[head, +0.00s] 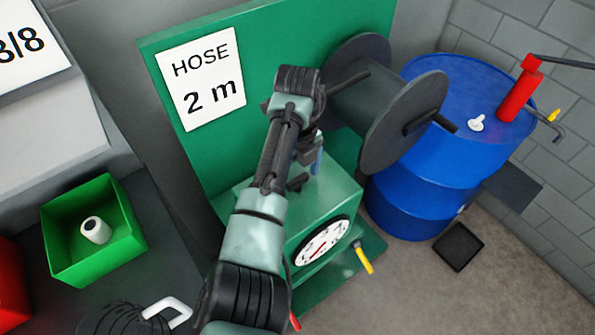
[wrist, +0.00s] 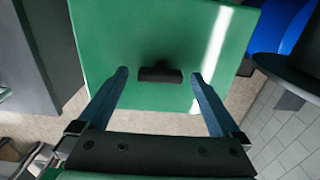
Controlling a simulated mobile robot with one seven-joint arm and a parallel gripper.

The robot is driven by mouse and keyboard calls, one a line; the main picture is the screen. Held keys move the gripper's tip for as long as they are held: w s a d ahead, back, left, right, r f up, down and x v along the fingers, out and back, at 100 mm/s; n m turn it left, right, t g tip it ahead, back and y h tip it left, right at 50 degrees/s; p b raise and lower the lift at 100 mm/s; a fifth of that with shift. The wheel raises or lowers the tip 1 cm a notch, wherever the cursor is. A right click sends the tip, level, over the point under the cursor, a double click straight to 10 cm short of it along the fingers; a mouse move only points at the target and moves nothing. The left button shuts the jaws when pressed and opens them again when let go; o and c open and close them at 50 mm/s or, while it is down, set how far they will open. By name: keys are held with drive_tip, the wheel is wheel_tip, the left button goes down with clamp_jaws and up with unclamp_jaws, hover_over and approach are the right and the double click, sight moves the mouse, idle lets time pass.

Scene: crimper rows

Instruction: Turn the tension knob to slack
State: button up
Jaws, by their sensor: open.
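A black bar-shaped knob, which I take for the tension knob (wrist: 160,75), stands on the flat top of a green box (head: 335,188). In the wrist view its bar runs left to right. In the head view a dark piece (head: 297,182) by the gripper appears to be this knob. My gripper (wrist: 160,76) is open, with one blue finger on each side of the knob and clear gaps between. Whether the fingertips are level with the knob or above it I cannot tell. No slack marking is readable.
A white dial (head: 323,241) and a yellow-handled lever (head: 363,258) are on the box's front. A dark hose reel (head: 405,120) stands right of my arm. A blue drum (head: 425,190) is beyond it. A green bin (head: 80,262) is at the left.

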drive_tip(key=c, duration=1.4)
